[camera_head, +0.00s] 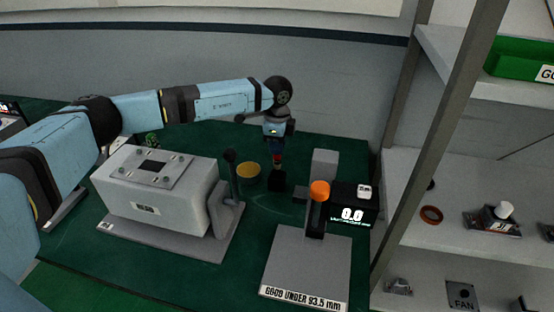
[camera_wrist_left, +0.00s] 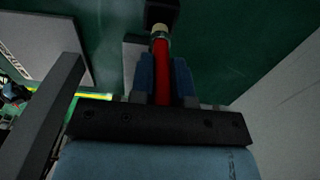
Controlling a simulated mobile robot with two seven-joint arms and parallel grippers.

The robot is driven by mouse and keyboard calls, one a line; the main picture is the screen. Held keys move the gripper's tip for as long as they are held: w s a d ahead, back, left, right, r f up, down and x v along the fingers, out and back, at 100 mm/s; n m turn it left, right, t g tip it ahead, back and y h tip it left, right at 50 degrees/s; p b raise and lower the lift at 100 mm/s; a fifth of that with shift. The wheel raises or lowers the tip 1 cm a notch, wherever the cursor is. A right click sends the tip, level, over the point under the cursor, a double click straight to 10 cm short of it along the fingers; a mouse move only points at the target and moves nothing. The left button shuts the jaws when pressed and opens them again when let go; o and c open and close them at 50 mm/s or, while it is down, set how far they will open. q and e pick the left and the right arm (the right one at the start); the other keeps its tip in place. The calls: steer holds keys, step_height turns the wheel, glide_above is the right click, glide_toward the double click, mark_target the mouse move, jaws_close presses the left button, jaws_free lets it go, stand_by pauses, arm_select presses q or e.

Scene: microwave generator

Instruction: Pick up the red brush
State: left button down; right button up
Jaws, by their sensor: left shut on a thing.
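The red brush shows in the head view as a short red handle (camera_head: 277,160) above a black head (camera_head: 277,181). In the left wrist view its red handle (camera_wrist_left: 162,72) runs up to a pale collar and the dark head (camera_wrist_left: 161,12). My left gripper (camera_head: 277,150) points down from above, behind the grey machine. Its blue fingers (camera_wrist_left: 164,62) are shut on the handle, one on each side. The brush hangs about upright. I cannot tell whether its head touches the table. My right gripper is in neither view.
A grey box machine (camera_head: 155,190) with a lever stands left of the brush. A yellow disc (camera_head: 248,170) lies close by on the green table. A gauge stand with an orange knob (camera_head: 319,190) and a 0.0 display (camera_head: 352,214) stand to the right. Shelves (camera_head: 450,190) line the right side.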

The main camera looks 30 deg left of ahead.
arm_select(q)
step_height(320, 180, up, 12)
steer(key=shift+r, duration=0.25)
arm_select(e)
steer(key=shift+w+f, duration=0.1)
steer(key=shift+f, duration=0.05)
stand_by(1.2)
